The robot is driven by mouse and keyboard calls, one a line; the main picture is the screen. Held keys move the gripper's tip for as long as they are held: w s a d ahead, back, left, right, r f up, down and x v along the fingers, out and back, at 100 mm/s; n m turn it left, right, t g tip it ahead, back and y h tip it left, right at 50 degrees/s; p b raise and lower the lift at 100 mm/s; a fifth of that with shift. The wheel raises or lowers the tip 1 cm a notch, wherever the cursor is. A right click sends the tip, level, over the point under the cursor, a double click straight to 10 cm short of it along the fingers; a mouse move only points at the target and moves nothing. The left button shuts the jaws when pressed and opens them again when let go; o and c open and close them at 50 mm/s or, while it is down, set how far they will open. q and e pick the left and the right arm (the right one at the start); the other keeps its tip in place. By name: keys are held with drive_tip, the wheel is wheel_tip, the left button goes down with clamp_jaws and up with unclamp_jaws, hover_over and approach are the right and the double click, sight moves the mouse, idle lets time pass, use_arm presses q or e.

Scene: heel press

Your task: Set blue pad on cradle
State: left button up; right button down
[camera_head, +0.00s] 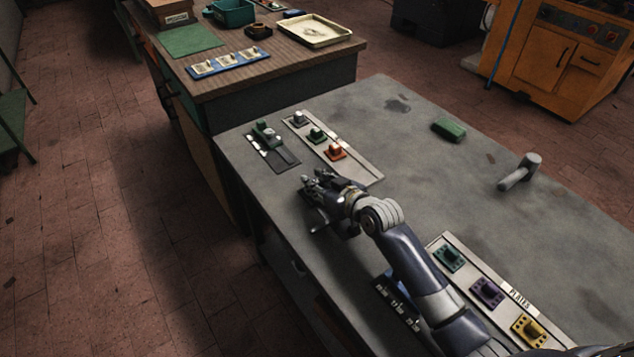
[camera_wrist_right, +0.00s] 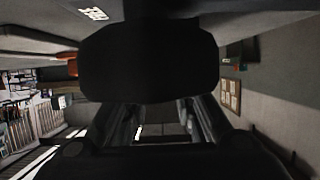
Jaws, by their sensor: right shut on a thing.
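My right gripper (camera_head: 322,190) is low over the front edge of the grey bench, right of the dark plate and beside the pale pad strip. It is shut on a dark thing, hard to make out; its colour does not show. In the right wrist view a big dark block (camera_wrist_right: 148,62) fills the middle. No clearly blue pad shows. A dark plate (camera_head: 285,158) with a green and grey fixture (camera_head: 266,133) may be the cradle. My left gripper is out of view.
A plate strip (camera_head: 520,297) with teal, purple and yellow plates lies near my right arm. A blue-edged rack (camera_head: 396,300) is partly under the arm. The bench middle is clear.

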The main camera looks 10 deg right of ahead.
drive_tip(key=shift+f, duration=0.3)
drive_tip(key=c, duration=1.2)
unclamp_jaws()
drive_tip(key=shift+c, duration=0.2)
drive_tip(key=shift+s, duration=0.1)
drive_tip(key=v, duration=1.2)
